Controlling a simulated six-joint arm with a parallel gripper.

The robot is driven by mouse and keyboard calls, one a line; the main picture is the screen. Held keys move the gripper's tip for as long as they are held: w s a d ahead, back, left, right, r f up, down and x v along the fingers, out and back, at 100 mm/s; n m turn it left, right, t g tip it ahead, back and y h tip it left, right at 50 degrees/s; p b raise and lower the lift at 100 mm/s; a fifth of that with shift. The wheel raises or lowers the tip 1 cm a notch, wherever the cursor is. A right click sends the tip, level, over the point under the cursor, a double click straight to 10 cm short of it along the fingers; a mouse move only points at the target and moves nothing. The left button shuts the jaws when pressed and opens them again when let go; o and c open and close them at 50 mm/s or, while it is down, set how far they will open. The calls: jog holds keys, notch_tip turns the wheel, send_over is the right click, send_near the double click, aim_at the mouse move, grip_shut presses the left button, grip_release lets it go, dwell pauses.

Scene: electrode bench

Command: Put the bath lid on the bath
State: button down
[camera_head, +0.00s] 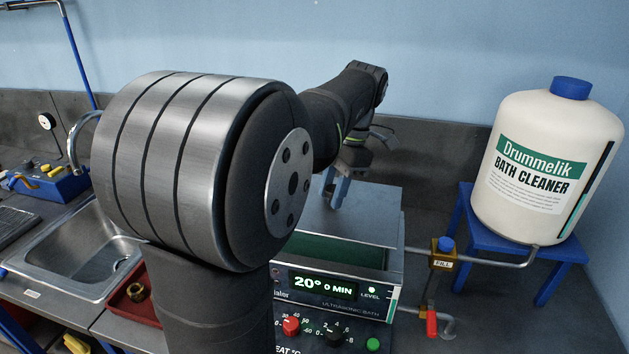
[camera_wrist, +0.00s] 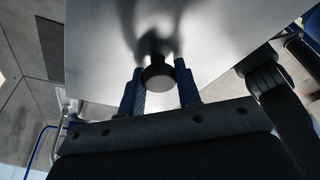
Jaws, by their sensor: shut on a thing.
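The bath lid (camera_head: 365,215) is a flat grey metal plate over the rear part of the ultrasonic bath (camera_head: 392,268). The front of the bath's opening is uncovered and shows dark green inside. My gripper (camera_head: 337,193) is above the lid, its blue fingers pointing down. In the wrist view, my gripper (camera_wrist: 160,88) is shut on the lid's round black knob (camera_wrist: 158,74), and the lid (camera_wrist: 105,50) fills the upper middle. I cannot tell whether the lid touches the bath's rim. My arm hides the left side of the bath.
A blue fill valve (camera_head: 445,245) and pipe run right of the bath to a large cleaner drum (camera_head: 548,160) on a blue stand (camera_head: 562,248). A sink (camera_head: 85,255) and a red tray (camera_head: 120,303) lie to the left. A dark back wall stands behind.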

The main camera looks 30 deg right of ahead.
aim_at(334, 213)
jog(key=shift+s, duration=0.45)
jog(key=shift+f, duration=2.8)
jog(key=shift+f, duration=0.55)
jog(key=shift+c, duration=2.4)
grip_release()
jog(key=shift+r, duration=0.1)
jog(key=shift+r, duration=3.4)
notch_tip(334, 213, down, 7)
